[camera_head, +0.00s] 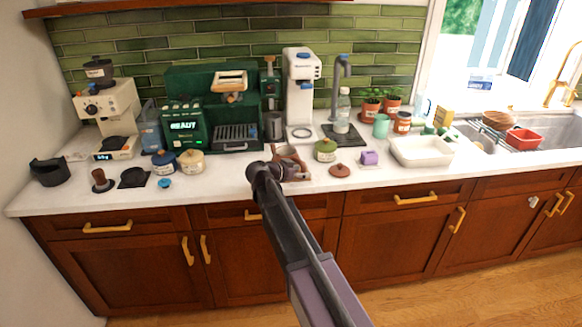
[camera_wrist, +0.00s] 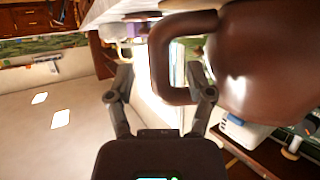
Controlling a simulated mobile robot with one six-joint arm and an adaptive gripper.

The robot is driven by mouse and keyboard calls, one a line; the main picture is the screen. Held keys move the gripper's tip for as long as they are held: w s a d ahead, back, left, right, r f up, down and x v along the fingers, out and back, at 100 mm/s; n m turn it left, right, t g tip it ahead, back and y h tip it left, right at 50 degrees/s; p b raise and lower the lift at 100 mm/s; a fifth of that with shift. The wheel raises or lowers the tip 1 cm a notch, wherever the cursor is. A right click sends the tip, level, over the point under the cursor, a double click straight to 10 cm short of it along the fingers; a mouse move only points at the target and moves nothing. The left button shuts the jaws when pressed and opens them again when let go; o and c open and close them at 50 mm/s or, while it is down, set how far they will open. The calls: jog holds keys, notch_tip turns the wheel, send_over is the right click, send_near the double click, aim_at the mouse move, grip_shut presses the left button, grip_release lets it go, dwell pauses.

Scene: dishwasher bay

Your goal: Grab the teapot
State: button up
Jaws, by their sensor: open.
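The teapot is brown and glossy; its rounded body (camera_wrist: 265,65) fills the right of the wrist view. Its loop handle (camera_wrist: 160,65) shows at the middle of that view, between my fingers. My gripper (camera_wrist: 162,82) is open, with one finger on each side of the handle bar; I cannot tell whether either touches it. In the head view the teapot (camera_head: 289,153) stands on the counter, partly hidden behind the end of my arm. A small brown lid (camera_head: 340,170) lies on the counter to its right.
A green lidded pot (camera_head: 325,150) and a purple block (camera_head: 369,158) stand to the right, before a white basin (camera_head: 422,151). A green coffee machine (camera_head: 212,108) and a white dispenser (camera_head: 301,90) stand behind. Blue and cream lidded pots (camera_head: 190,161) are left.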

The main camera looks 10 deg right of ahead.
jog(key=shift+w+d+f, duration=0.25)
jog(key=shift+w+d, duration=0.05)
jog(key=shift+d, duration=0.2)
grip_shut()
